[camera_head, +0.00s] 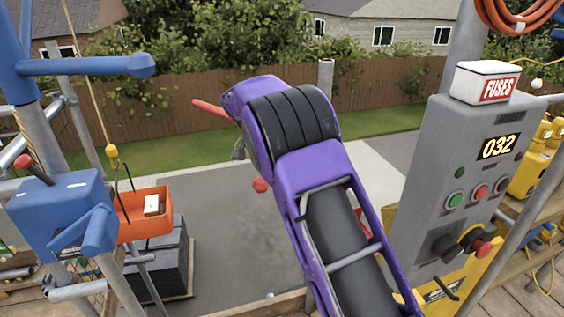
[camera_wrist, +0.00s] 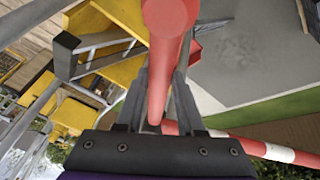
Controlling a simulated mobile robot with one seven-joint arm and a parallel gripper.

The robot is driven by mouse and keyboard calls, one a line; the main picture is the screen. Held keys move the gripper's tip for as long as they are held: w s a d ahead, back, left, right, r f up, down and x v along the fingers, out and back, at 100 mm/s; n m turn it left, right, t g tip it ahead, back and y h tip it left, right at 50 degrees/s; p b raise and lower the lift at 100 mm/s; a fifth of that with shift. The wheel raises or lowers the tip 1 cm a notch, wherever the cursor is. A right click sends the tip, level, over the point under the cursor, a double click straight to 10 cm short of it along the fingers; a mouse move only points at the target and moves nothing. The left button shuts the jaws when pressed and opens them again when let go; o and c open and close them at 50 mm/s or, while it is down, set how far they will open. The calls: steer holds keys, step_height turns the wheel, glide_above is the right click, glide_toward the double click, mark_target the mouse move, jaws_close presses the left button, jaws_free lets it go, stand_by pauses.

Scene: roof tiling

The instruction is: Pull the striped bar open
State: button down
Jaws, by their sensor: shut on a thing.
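In the wrist view the striped bar (camera_wrist: 160,85) runs from the top edge down between the fingers of my gripper (camera_wrist: 162,78). In the head view a red bar end (camera_head: 208,109) sticks out left of my purple arm, which hides my gripper and most of the bar.
A grey control box (camera_head: 455,165) with a display and buttons stands at right. At left are a blue winch box (camera_head: 62,212), an orange bin (camera_head: 143,222) on a rope and dark stacked blocks (camera_head: 160,270). Grey paving (camera_head: 235,220) lies open below.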

steer(key=shift+w+a, duration=0.25)
stand_by(0.3)
steer(key=c, duration=0.5)
jaws_free()
steer(key=shift+r, duration=0.1)
steer(key=p+v, duration=0.1)
steer(key=v, duration=1.6)
steer(key=shift+w+r, duration=0.15)
steer(key=shift+r, duration=0.1)
